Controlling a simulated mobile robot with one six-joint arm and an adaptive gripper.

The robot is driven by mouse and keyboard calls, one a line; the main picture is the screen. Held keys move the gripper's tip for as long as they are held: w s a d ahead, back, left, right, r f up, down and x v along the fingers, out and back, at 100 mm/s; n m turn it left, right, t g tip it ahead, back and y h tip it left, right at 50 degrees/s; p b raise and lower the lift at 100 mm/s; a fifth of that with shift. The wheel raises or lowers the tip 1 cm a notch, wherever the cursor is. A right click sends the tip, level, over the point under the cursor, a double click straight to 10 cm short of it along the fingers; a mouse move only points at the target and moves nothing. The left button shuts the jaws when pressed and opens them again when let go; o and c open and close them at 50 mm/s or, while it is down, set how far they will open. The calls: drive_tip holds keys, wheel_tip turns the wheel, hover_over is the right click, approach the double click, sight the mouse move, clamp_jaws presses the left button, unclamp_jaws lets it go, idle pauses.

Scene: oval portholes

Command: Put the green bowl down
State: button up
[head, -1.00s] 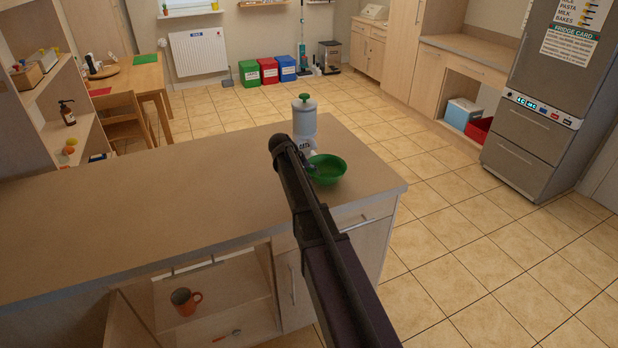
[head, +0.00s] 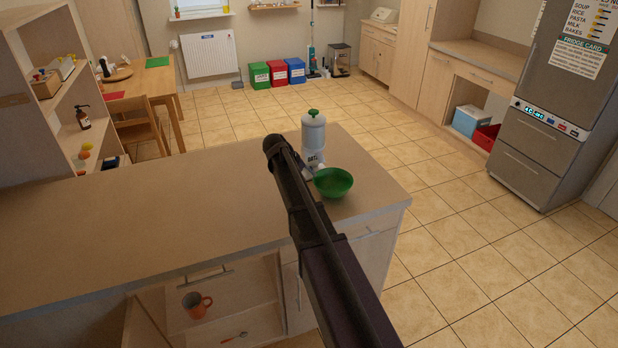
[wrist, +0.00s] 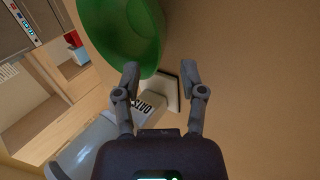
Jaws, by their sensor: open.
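The green bowl (head: 333,182) stands upright on the counter near its right end, just in front of a white canister. In the wrist view the bowl (wrist: 122,30) is at the top, beyond and left of the fingertips. My gripper (wrist: 160,72) is open, with nothing between its two fingers; the left fingertip is close to the bowl's rim, and I cannot tell if it touches. In the head view my arm hides most of the gripper.
The white canister (head: 313,135) with a green knob and an OATS label stands right behind the bowl; it also shows in the wrist view (wrist: 95,140). The counter (head: 150,205) is clear to the left. An orange mug (head: 197,305) sits on a shelf below.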

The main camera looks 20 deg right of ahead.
drive_tip(key=shift+p+v, duration=1.35)
drive_tip(key=shift+v, duration=0.6)
drive_tip(key=shift+s, duration=0.1)
drive_tip(key=s+a+f+y, duration=0.1)
drive_tip(key=s+a+y, duration=0.2)
drive_tip(key=s, duration=1)
drive_tip(key=s+a+f+y, duration=0.2)
drive_tip(key=s+a, duration=0.6)
drive_tip(key=s, duration=0.6)
drive_tip(key=shift+s+a+f+y, duration=0.15)
drive_tip(key=shift+s+a+y, duration=0.15)
drive_tip(key=shift+y, duration=0.6)
